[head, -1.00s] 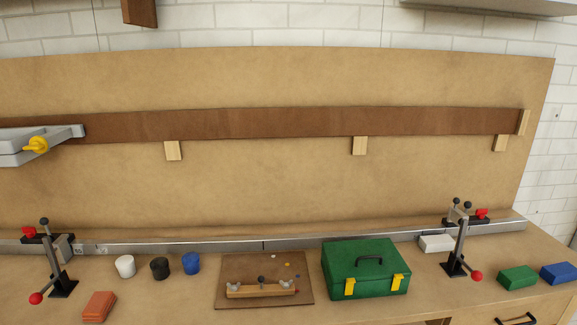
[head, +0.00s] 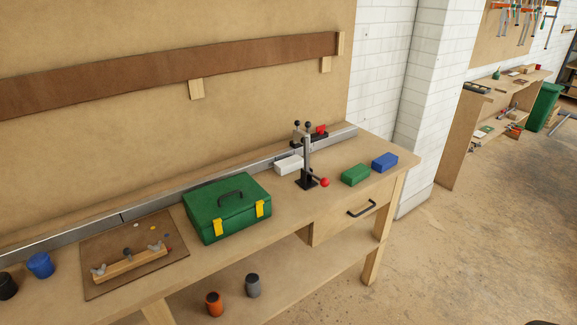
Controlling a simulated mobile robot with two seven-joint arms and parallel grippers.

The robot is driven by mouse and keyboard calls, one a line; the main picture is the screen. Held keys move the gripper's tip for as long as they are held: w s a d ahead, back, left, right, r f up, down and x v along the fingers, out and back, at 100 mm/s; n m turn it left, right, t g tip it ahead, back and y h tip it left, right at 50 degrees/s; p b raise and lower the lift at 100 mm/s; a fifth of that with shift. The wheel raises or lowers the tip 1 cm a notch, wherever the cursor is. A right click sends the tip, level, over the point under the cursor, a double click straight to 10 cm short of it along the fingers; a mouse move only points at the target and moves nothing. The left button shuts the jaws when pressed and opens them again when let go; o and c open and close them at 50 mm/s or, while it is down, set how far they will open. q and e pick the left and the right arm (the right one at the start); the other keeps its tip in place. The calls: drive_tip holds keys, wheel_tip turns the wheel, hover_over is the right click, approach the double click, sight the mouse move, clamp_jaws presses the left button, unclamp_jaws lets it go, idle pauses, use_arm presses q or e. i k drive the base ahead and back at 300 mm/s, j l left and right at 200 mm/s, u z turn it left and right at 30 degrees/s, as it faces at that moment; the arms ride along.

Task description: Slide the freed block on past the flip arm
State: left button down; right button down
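A white block (head: 287,166) lies on the workbench against the grey metal rail (head: 165,194). Just right of it stands a dark post with a lever and a red ball knob (head: 325,182), which looks like the flip arm (head: 306,165). The post partly hides what is behind it. A green block (head: 355,175) and a blue block (head: 385,162) lie farther right on the bench, apart from the post. I cannot tell which block is the freed one. Neither of my grippers shows.
A green toolbox (head: 227,208) stands left of the white block. A brown board (head: 102,279) holds a wooden bar with wing nuts. A black and red clamp (head: 310,136) sits at the rail behind the post. The bench top's right end (head: 400,180) has some free room.

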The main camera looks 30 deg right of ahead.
sight(285, 166)
drive_tip(key=l+u, duration=0.2)
drive_tip(key=u, duration=0.2)
drive_tip(key=l+u, duration=0.25)
drive_tip(key=u, duration=0.15)
drive_tip(key=k+l+u, duration=0.1)
drive_tip(key=l+u, duration=0.25)
drive_tip(key=l, duration=0.55)
